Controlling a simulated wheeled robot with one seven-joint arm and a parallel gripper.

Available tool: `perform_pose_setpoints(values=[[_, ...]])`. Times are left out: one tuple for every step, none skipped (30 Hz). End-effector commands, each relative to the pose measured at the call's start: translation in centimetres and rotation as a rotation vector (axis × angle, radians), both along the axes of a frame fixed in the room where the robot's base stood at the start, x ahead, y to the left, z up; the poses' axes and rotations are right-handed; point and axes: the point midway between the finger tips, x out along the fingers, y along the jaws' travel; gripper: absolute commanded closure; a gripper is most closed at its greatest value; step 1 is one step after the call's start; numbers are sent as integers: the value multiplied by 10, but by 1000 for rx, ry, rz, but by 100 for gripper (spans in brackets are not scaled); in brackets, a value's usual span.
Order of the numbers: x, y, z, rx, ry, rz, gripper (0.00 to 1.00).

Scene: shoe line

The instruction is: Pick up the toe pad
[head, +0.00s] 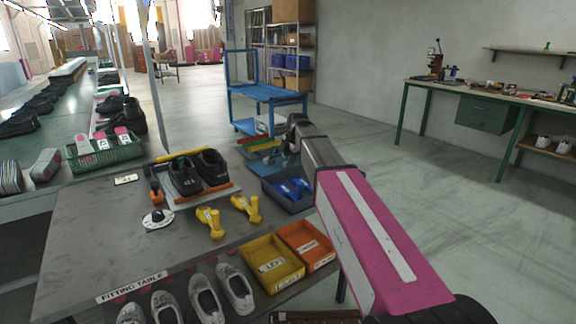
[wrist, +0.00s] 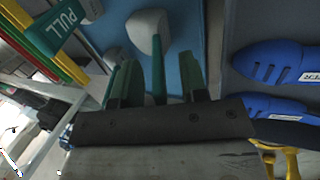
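In the wrist view, a pale grey block-like head on a slim green handle (wrist: 148,28), probably the toe pad, lies over a blue mat or tray (wrist: 187,30). My gripper (wrist: 158,75) is open, with its two dark green fingers apart on either side of the handle. I cannot tell whether they touch it. Similar pale pieces show to the left, partly hidden. In the head view my gripper (head: 287,158) is low over the blue tray (head: 262,160) at the table's far right, and my arm hides part of it.
A grey bin (head: 274,196) with blue shoe forms (wrist: 270,62) stands close to my gripper's right in the wrist view. Yellow (head: 270,285) and orange (head: 325,262) bins stand at the front. Black shoes (head: 198,172) sit on a stand.

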Motion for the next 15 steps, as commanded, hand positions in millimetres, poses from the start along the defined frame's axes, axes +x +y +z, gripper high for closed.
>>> perform_pose_setpoints(values=[[0,0,0,0,0,0,60],[0,0,0,0,0,0,60],[0,0,0,0,0,0,60],[0,0,0,0,0,0,60],[0,0,1,0,0,0,70],[0,0,1,0,0,0,83],[0,0,1,0,0,0,93],[0,0,1,0,0,0,100],[0,0,1,0,0,0,100],[0,0,1,0,0,0,100],[0,0,1,0,0,0,100],[0,0,1,0,0,0,100],[0,0,1,0,0,0,100],[0,0,1,0,0,0,100],[0,0,1,0,0,0,100]])
